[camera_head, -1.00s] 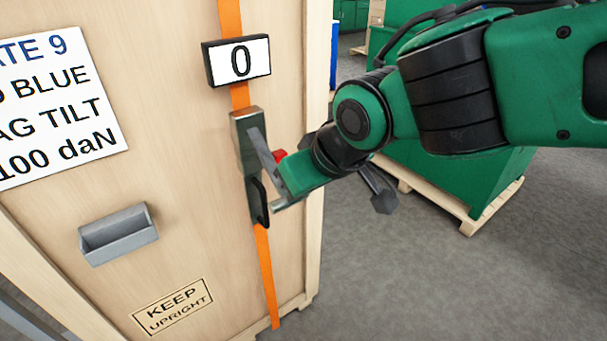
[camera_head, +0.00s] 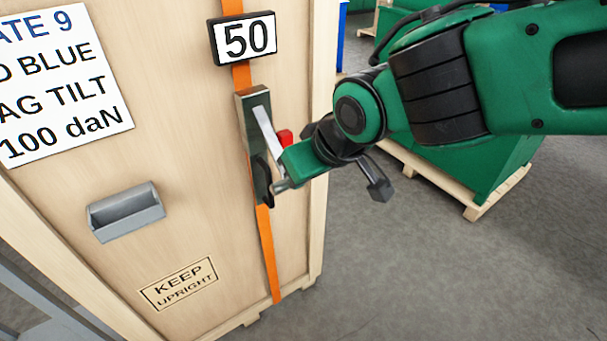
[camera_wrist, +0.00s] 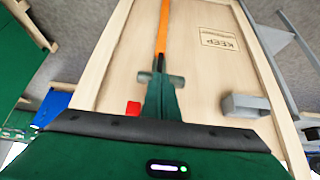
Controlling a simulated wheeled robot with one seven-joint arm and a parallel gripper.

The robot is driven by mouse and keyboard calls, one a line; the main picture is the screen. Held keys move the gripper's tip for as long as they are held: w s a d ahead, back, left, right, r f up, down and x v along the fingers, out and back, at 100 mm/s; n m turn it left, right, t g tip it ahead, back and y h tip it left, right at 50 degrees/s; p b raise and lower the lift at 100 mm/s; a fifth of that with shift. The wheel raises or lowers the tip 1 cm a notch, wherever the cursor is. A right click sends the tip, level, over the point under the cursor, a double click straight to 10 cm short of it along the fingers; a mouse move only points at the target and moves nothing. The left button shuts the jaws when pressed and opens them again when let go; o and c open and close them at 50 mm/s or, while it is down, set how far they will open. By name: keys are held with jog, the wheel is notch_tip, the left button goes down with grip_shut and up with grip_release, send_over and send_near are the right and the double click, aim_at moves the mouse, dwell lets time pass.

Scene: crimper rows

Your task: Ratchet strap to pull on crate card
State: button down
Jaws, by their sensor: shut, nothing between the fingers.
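The crate card (camera_head: 62,85) is on the wooden crate's face, cut off at the left; its readable part says "ATE 9", "D BLUE", "AG TILT" and "100 daN". An orange strap (camera_head: 268,250) runs down the crate through a ratchet (camera_head: 245,125) with a pale metal lever (camera_head: 267,130). A display (camera_head: 244,38) above it reads 50. A red part (camera_head: 285,137) sits beside the lever. My gripper (camera_head: 279,187) is shut and empty at the lever's lower end; I cannot tell whether it touches. The wrist view shows the strap (camera_wrist: 162,35) beyond my gripper (camera_wrist: 160,78).
A grey open holder (camera_head: 126,212) is fixed to the crate (camera_head: 200,190), left of the strap. A "KEEP UPRIGHT" label (camera_head: 179,284) is below. A green block on a pallet (camera_head: 470,208) stands behind my arm. Grey floor (camera_head: 400,280) is clear at the lower right.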

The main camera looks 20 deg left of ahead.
jog(key=s+d+r, duration=0.5)
jog(key=d+r, duration=0.3)
jog(key=shift+s+r, duration=0.15)
jog(key=shift+s, duration=0.2)
dwell(1.8)
notch_tip(320, 180, up, 15)
jog(key=n+h, duration=0.1)
jog(key=n, duration=1.7)
jog(key=shift+a+r+g, duration=0.15)
jog(key=shift+r+g, duration=0.05)
jog(key=shift+g, duration=0.2)
